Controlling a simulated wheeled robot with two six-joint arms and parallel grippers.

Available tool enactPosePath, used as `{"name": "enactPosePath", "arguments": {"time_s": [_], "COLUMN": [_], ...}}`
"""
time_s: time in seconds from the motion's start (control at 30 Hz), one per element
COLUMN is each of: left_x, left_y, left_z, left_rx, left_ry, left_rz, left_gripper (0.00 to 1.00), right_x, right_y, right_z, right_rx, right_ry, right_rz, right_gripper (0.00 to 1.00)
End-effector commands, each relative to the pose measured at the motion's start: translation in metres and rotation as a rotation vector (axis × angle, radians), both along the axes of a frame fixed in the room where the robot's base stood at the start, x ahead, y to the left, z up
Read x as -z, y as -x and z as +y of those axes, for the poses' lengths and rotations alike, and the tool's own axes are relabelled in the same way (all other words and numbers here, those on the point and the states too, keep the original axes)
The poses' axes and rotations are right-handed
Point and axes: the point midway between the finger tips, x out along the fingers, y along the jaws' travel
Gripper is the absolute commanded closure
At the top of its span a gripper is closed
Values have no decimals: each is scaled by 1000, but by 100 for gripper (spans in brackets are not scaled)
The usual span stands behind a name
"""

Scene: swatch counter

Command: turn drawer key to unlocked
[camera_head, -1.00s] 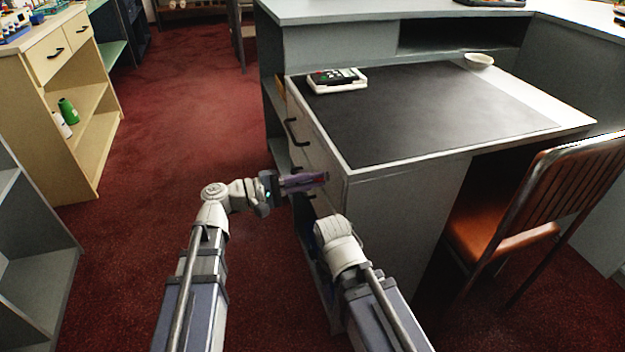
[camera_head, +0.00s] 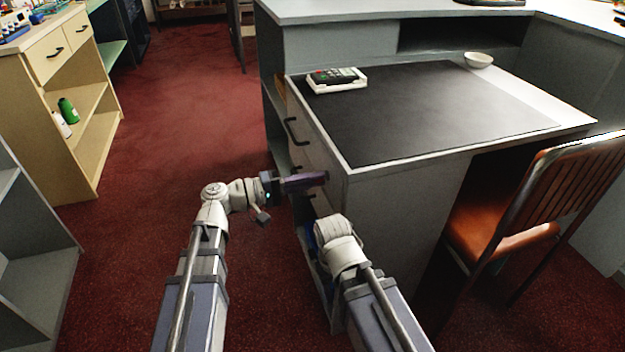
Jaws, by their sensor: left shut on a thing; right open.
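The desk's drawer front (camera_head: 318,160) faces left and shows dark bar handles, one of them (camera_head: 291,131) near the top. My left gripper (camera_head: 325,178) reaches in from the left, and its tips are at the drawer front near the desk's front corner. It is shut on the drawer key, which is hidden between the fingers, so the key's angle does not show. My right arm's wrist (camera_head: 340,242) is low beside the desk's front corner. It hides the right gripper's fingers.
The desk top (camera_head: 420,110) carries a card reader-like device (camera_head: 337,80) and a white bowl (camera_head: 479,60). An orange chair (camera_head: 490,226) stands at right. Red carpet (camera_head: 180,130) is open on the left, before a wooden cabinet (camera_head: 60,100).

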Motion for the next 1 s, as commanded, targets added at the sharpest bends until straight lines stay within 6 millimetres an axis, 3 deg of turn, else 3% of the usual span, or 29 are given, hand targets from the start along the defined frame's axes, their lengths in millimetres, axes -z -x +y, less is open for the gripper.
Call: {"name": "enactPosePath", "arguments": {"time_s": [0.17,0.2,0.47,0.77,1.0], "left_x": [1,1,0,0,0], "left_y": [1,1,0,2,13], "left_z": [0,0,0,5,40], "left_rx": [2,2,1,-1,-4], "left_ry": [-3,-3,-1,-1,-1], "left_rz": [0,0,0,1,0], "left_gripper": [100,86,58,58,58], "right_x": [0,0,0,0,0], "right_y": [0,0,0,0,0], "right_z": [0,0,0,0,0], "right_rx": [0,0,0,0,0], "right_ry": [0,0,0,0,0], "right_rz": [0,0,0,0,0], "right_gripper": [50,50,50,50,50]}}
